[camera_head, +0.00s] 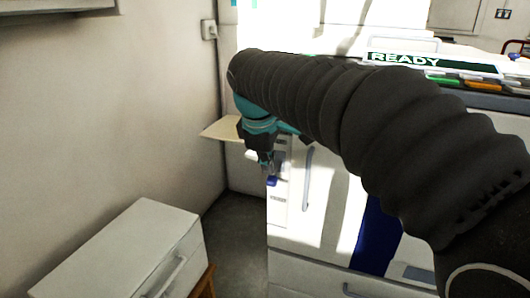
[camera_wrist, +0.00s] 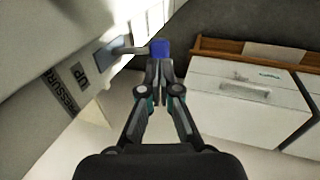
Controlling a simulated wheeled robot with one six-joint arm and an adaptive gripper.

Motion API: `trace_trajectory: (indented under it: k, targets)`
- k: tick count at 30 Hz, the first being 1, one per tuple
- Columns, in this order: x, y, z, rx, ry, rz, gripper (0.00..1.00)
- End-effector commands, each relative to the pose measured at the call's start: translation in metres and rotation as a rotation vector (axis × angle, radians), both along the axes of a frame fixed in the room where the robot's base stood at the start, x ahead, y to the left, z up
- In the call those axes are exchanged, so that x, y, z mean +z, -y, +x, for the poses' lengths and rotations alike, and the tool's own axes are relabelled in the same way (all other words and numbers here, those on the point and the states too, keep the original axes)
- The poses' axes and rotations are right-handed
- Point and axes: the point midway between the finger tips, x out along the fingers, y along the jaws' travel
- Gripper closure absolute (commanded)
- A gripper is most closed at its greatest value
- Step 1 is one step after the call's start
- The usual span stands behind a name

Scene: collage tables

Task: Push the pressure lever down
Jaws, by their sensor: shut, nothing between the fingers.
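The pressure lever has a blue knob (camera_wrist: 159,47) on a grey arm (camera_wrist: 128,51) that comes out of a dark slot plate on the machine's side in the wrist view. Labels reading "PRESSURE" (camera_wrist: 61,92) and "UP" are near it. The blue knob also shows in the head view (camera_head: 271,181), low on the machine's left side. My gripper (camera_wrist: 159,72) is shut and empty, its fingertips right at the knob in the picture. In the head view my gripper (camera_head: 267,164) is just above the knob. I cannot tell whether they touch.
The white machine (camera_head: 335,200) with a "READY" display (camera_head: 405,60) stands at the right. A pale board (camera_head: 220,131) sticks out at its left. A white drawer cabinet (camera_head: 120,250) stands at lower left, with bare floor (camera_head: 238,215) between.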

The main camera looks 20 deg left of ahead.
Motion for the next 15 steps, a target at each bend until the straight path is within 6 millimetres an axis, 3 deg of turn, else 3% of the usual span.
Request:
trace_trajectory:
  k: [6,15]
  targets:
    - [-0.019,0.000,0.007,0.000,0.000,0.000,1.00]
    - [-0.022,0.000,0.008,0.000,0.000,0.000,1.00]
